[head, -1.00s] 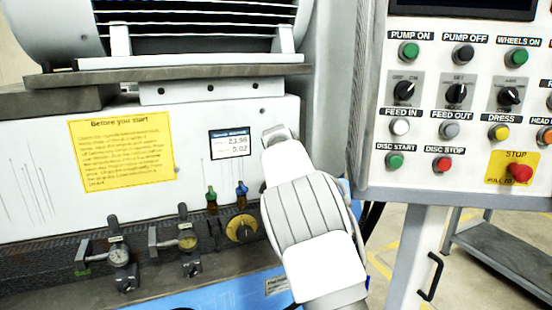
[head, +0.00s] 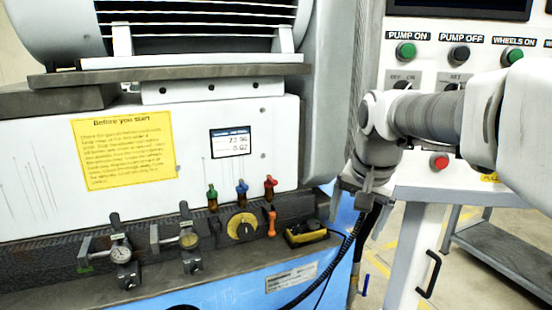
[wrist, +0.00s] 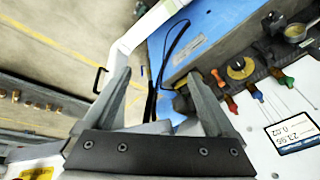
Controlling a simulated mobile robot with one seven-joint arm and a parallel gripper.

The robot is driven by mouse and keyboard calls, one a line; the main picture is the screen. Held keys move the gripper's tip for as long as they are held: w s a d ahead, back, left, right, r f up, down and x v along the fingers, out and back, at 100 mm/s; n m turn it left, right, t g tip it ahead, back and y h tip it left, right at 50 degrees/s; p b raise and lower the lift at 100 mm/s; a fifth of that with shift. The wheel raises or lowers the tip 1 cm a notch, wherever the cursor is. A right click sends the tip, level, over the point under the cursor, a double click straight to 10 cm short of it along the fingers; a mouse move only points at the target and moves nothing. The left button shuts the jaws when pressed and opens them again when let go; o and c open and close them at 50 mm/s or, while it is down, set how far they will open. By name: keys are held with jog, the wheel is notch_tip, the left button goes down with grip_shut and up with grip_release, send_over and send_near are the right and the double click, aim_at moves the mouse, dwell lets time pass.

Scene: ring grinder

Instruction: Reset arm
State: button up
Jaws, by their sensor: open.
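My arm enters from the right in the head view, in front of the control panel (head: 455,25). Its wrist end hangs down beside the right end of the grinder's ledge. My gripper (head: 362,205) points downward there. In the wrist view my gripper (wrist: 160,82) has its two grey fingers spread wide. Nothing is held between them. The fingertips appear clear of the machine. The arm hides several buttons and knobs on the panel.
A black cable hangs near my gripper. A grey cart (head: 500,250) stands at right. Floor shows between.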

jog(key=s+f+n+t, duration=0.1)
jog(key=s+f+n, duration=0.1)
jog(key=s, duration=0.7)
jog(key=s+f+n, duration=0.3)
jog(key=s, duration=0.7)
jog(key=shift+s+a+f+n+t, duration=0.25)
jog(key=shift+a+f+n+t, duration=0.05)
jog(key=shift+a+n+t, duration=0.15)
dwell(0.9)
